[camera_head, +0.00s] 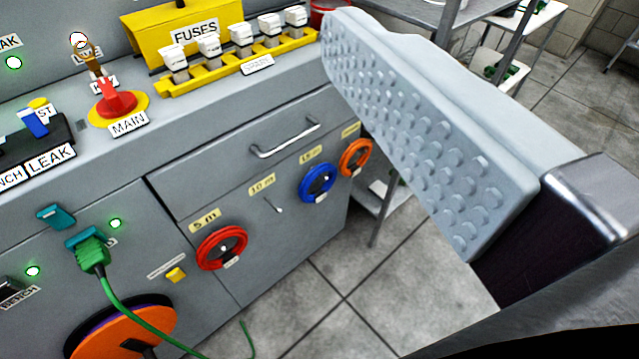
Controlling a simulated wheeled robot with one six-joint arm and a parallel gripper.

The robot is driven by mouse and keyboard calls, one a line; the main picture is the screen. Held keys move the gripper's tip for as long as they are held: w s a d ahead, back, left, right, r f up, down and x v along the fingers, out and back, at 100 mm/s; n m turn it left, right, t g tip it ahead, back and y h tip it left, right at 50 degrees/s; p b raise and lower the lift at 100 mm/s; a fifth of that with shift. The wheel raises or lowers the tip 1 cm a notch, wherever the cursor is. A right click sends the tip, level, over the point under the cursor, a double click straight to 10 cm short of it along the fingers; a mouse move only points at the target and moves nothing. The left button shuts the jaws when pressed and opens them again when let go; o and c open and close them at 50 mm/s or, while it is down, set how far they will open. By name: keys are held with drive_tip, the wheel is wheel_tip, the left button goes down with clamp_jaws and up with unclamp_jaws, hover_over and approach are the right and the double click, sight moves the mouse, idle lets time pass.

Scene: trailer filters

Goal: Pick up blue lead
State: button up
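The blue lead is a coiled blue ring (306,185) on the front of the grey cabinet, in the middle of the view, under a small yellow length label. A red ring (212,255) marked 5 m is to its left, and an orange ring (343,161) is to its right. One large pale finger of my gripper (430,145) fills the upper right, its studded pad fully bare with nothing against it. The other finger is out of view. The visible finger is to the right of the blue ring in the picture, with no contact seen.
A drawer handle (284,138) sticks out above the rings. A green plug (94,254) with a hanging cable is at lower left, near an orange disc (122,335). A yellow fuse rack (235,66) and a red MAIN switch (117,104) are on top.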

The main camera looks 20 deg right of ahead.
drive_tip(key=w+d+f+m+g+y, duration=0.1)
drive_tip(key=w+d+f+m+g, duration=0.35)
drive_tip(key=f, duration=0.65)
drive_tip(key=w+d+f+m+g+y, duration=0.1)
drive_tip(key=w+d+f+m+g, duration=0.1)
drive_tip(key=w+f+m, duration=0.6)
drive_tip(key=w+d+f+m+g+y, duration=0.1)
drive_tip(key=w+d+f+m+g, duration=0.3)
drive_tip(key=f, duration=0.9)
drive_tip(key=w+d+f+m+t+y, duration=0.1)
drive_tip(key=w+d+f+m+t, duration=0.2)
drive_tip(key=d+f+m, duration=0.55)
drive_tip(key=w+d+f+m+t+y, duration=0.1)
drive_tip(key=w+d+f+m+t, duration=0.35)
drive_tip(key=f, duration=0.75)
drive_tip(key=w+a+f, duration=0.1)
drive_tip(key=w+f, duration=0.1)
drive_tip(key=w, duration=0.2)
drive_tip(key=w+a+f+m+g, duration=0.1)
drive_tip(key=w+a+f, duration=0.1)
drive_tip(key=w, duration=0.3)
drive_tip(key=w+a+f+m+g, duration=0.1)
drive_tip(key=w+f, duration=0.1)
drive_tip(key=w, duration=0.2)
drive_tip(key=shift+w+a+f, duration=0.2)
drive_tip(key=shift+a, duration=0.05)
drive_tip(key=c, duration=0.8)
